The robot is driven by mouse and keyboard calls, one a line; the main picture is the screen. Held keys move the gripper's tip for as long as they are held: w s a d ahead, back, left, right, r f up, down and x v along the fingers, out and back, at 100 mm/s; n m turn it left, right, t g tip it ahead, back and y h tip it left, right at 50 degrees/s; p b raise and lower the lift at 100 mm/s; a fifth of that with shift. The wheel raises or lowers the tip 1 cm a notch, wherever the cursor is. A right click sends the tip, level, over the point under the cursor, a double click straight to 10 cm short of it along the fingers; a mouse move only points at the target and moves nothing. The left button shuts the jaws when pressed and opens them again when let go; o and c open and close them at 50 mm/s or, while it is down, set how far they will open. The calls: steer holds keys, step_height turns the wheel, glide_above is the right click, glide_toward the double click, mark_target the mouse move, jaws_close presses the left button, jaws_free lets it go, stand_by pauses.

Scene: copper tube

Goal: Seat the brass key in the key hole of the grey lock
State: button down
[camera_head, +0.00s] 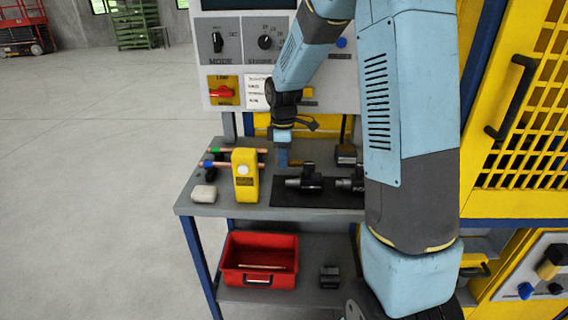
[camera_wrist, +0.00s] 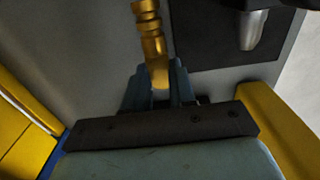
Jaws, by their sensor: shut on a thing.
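My gripper (camera_head: 282,158) points down over the middle of the grey bench. In the wrist view my gripper (camera_wrist: 160,85) is shut on the brass key (camera_wrist: 150,35), a ribbed golden piece that sticks out past the fingertips toward the top edge. In the head view the key is a small golden bit (camera_head: 297,163) beside the fingertips. I cannot tell for sure which thing is the grey lock. A dark grey block (camera_head: 346,154) stands at the back right of the bench, partly beside my arm. No key hole can be made out.
Black tools (camera_head: 311,180) lie on a dark mat (camera_head: 290,198). A red bin (camera_head: 232,278) and a grey item (camera_head: 329,276) are on the lower shelf.

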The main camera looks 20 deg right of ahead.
steer(key=shift+f, duration=1)
steer(key=shift+f, duration=0.15)
steer(key=c, duration=0.9)
jaws_free()
steer(key=shift+s, duration=0.1)
steer(key=shift+c, duration=0.2)
